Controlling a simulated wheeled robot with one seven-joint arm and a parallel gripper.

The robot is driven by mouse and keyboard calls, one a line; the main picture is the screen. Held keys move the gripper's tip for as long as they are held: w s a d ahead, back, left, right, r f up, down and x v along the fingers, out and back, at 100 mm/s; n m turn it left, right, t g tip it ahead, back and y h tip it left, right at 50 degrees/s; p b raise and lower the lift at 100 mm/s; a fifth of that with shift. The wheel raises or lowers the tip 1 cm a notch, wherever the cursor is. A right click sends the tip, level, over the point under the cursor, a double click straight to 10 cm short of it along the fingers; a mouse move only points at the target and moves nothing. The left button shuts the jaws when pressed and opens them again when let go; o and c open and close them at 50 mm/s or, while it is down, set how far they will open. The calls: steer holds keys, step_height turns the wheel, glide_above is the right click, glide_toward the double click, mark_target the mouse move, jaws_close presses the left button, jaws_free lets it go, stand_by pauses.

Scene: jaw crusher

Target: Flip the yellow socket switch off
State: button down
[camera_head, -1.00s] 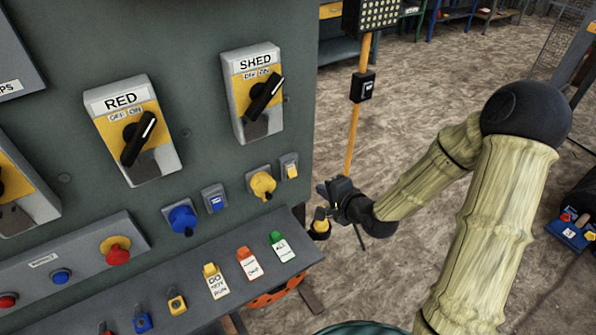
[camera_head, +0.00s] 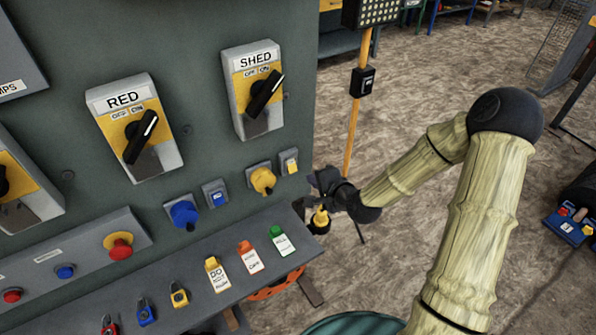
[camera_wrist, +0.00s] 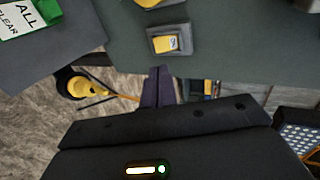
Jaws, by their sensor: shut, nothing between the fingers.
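The yellow socket switch (camera_head: 289,162) is a small yellow rocker in a grey box on the panel, right of the round yellow socket (camera_head: 263,180). In the wrist view the switch (camera_wrist: 168,43) shows at top centre, apart from my fingers; I cannot tell which way the rocker is set. My gripper (camera_head: 313,191) is right of and below the switch, off the panel's right edge. In the wrist view my gripper (camera_wrist: 157,84) has its dark fingers together, with nothing between them.
A blue socket (camera_head: 183,214) and blue switch (camera_head: 215,194) are further left. A sloping shelf (camera_head: 200,297) with padlocks and tags juts out below, with a green-topped tag (camera_head: 279,241) near my gripper. A yellow plug (camera_head: 320,219) and yellow pole (camera_head: 354,130) are close by. Open floor lies right.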

mark_target(293, 170)
steer(key=p+x, duration=0.1)
steer(key=x, duration=0.8)
steer(key=shift+w+a+f+p, duration=0.15)
steer(key=shift+w+p, duration=0.05)
steer(key=shift+p, duration=0.2)
